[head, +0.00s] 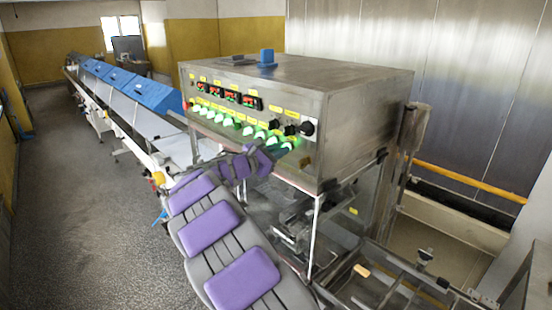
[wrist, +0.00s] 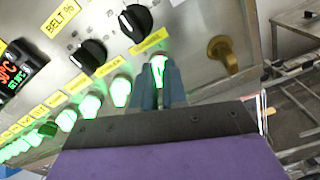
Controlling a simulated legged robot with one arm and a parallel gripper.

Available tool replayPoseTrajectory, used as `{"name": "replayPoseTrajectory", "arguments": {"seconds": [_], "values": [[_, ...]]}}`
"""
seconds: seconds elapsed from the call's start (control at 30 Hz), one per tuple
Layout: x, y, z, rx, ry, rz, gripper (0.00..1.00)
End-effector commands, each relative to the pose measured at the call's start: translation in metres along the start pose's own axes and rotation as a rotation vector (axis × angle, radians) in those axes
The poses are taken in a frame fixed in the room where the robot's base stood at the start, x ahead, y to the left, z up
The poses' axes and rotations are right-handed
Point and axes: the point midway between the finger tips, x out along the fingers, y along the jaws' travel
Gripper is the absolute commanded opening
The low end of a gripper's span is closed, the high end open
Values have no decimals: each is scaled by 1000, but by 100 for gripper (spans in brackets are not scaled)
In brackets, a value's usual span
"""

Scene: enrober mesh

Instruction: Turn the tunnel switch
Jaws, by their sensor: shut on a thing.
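A steel control cabinet (head: 352,122) carries a row of green-lit switches (head: 228,121) on its front panel. In the wrist view, my gripper (wrist: 160,82) is shut on the switch at the right end of the row (wrist: 158,64). Its fingers stand on either side of the switch, and its lit top shows between them. A yellow label (wrist: 149,40) is just above it; I cannot read it surely. In the head view, my gripper (head: 272,156) is against the lower right part of the panel, and my arm hides part of the row.
Black knobs (wrist: 135,23) sit above the row, one marked BELT. Red digital displays (head: 230,96) are higher on the panel. A brass fitting (wrist: 222,54) sticks out right of my gripper. A conveyor with blue covers (head: 130,82) runs back on the left, beside open floor (head: 75,190).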

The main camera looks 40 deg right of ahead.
Motion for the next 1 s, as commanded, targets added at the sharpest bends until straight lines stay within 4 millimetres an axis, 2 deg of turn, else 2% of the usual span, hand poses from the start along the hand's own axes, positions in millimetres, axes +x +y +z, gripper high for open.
{"name": "replayPoseTrajectory", "arguments": {"seconds": [0.03, 0.4, 0.9, 0.93, 1.0], "values": [[2, -3, -4, 29, 3, -4, 0], [0, -2, -2, 165, 2, -4, 0], [-1, -1, -1, 182, 1, -3, 0], [-1, -1, -1, 182, 1, -3, 14], [-1, -1, -1, 182, 1, -2, 20]]}}
